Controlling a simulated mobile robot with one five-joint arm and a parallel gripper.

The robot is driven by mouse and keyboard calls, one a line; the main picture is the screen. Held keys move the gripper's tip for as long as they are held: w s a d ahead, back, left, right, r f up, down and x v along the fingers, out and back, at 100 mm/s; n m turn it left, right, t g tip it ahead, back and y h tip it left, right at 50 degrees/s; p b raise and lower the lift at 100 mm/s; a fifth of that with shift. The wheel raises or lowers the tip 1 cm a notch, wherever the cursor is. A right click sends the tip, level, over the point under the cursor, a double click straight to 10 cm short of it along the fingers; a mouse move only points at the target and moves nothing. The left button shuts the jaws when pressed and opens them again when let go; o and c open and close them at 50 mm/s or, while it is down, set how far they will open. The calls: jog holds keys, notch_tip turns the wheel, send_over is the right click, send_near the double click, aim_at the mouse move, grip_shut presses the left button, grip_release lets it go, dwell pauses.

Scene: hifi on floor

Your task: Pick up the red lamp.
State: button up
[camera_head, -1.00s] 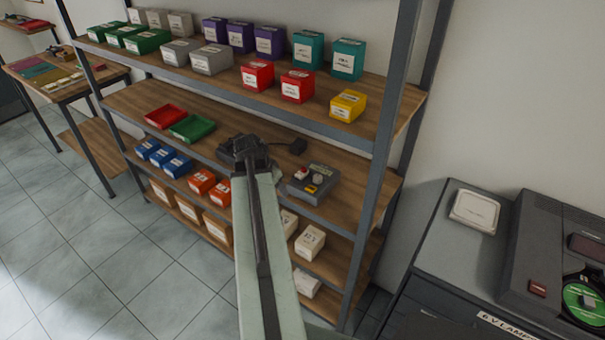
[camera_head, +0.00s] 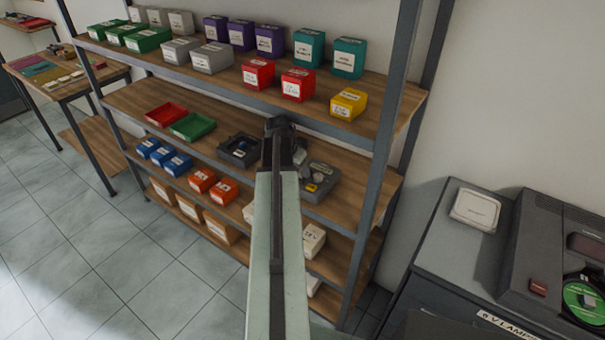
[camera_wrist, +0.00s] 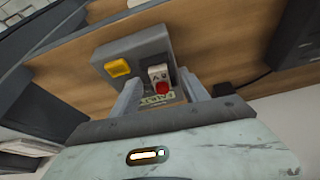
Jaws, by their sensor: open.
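The red lamp (camera_wrist: 162,88) shows in the wrist view as a round red cap on a small pale labelled block, at a grey control box (camera_wrist: 150,45). My gripper (camera_wrist: 160,92) is open, with one finger on either side of the lamp in this view. I cannot tell how far the fingertips are from it. In the head view my gripper (camera_head: 284,145) is over the left part of the control box (camera_head: 321,184) on the middle shelf, and it hides the lamp.
A yellow button (camera_wrist: 118,67) sits on the same box. A dark device (camera_head: 238,151) stands left of my gripper, then a green tray (camera_head: 192,127) and a red tray (camera_head: 166,115). The upper shelf with boxes is above, and a grey upright (camera_head: 378,180) stands to the right.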

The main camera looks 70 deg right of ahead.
jog(key=shift+b+x, duration=0.7)
jog(key=shift+x, duration=0.15)
jog(key=shift+d+r, duration=0.15)
jog(key=shift+r, duration=0.1)
grip_shut()
